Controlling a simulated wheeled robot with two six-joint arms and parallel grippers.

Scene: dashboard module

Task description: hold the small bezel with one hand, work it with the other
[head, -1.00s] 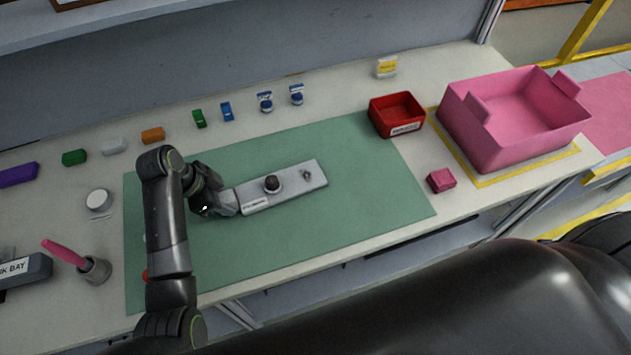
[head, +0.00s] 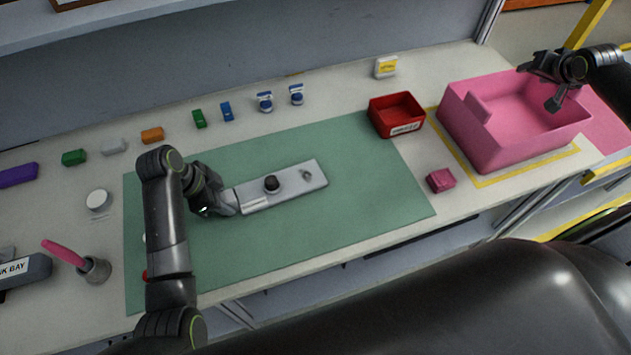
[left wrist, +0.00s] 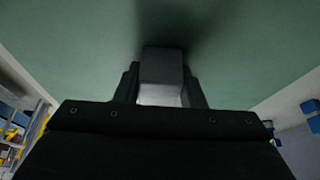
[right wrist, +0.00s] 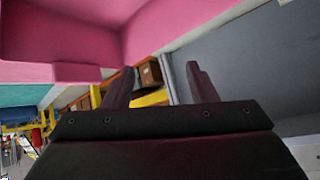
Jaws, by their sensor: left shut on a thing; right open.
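The small bezel (head: 312,179) is a flat light-grey bar lying on the green mat. It carries a dark round knob (head: 272,183) near its middle and a small grey stud (head: 306,175) toward its right end. My left gripper (head: 233,201) is shut on the bezel's left end. In the left wrist view the fingers (left wrist: 163,95) close around a grey block-like end, and the rest of the bezel is hidden. My right gripper (head: 553,88) is open and empty over the pink bin, far from the bezel; its spread fingers (right wrist: 160,85) show in the right wrist view.
The pink bin (head: 478,143) stands at the right inside yellow tape. A red tray (head: 396,131) and a small pink block (head: 441,180) are near it. Several small coloured parts line the back. The green mat (head: 370,205) is clear right of the bezel.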

